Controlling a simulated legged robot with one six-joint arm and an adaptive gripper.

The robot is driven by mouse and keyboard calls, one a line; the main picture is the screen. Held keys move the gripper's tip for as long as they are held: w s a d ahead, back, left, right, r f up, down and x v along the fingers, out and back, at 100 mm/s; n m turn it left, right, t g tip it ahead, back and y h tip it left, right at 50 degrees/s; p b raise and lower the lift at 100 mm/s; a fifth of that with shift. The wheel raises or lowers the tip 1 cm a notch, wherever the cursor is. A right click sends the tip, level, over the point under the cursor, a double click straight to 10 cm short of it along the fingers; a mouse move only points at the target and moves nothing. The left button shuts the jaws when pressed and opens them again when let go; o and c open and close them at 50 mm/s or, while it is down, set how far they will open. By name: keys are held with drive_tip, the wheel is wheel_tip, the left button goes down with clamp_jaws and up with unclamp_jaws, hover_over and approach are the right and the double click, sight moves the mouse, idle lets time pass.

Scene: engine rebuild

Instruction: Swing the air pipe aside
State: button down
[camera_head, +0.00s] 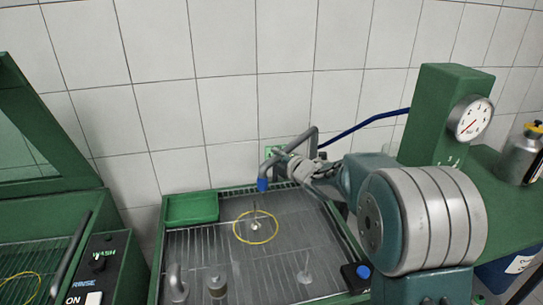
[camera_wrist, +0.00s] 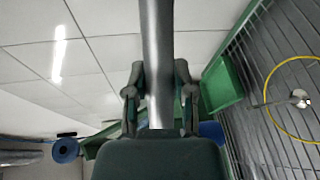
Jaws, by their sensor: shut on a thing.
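The air pipe (camera_head: 269,167) is a bent grey tube with a blue tip (camera_head: 262,185), standing over the back of the grated tray (camera_head: 190,245). My gripper (camera_head: 286,156) is at the pipe, reaching in from the right. In the wrist view the pipe (camera_wrist: 157,40) runs between the two fingers of my gripper (camera_wrist: 158,90), which are shut on it. The lower part of the pipe is hidden behind my gripper in that view.
A yellow ring (camera_head: 237,233) lies on the grate around a small metal part (camera_head: 255,226). A green bin (camera_head: 191,208) sits at the tray's back left. A blue hose (camera_head: 375,118) runs along the wall. A green column with a gauge (camera_head: 470,119) stands right.

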drive_tip(key=s+d+n+g+y, duration=0.3)
drive_tip(key=d, duration=0.3)
drive_tip(key=shift+s+f+y, duration=0.2)
drive_tip(key=shift+y, duration=0.1)
drive_tip(key=shift+d, duration=0.1)
drive_tip(key=shift+c, duration=2.2)
unclamp_jaws()
drive_tip(key=shift+r, duration=0.1)
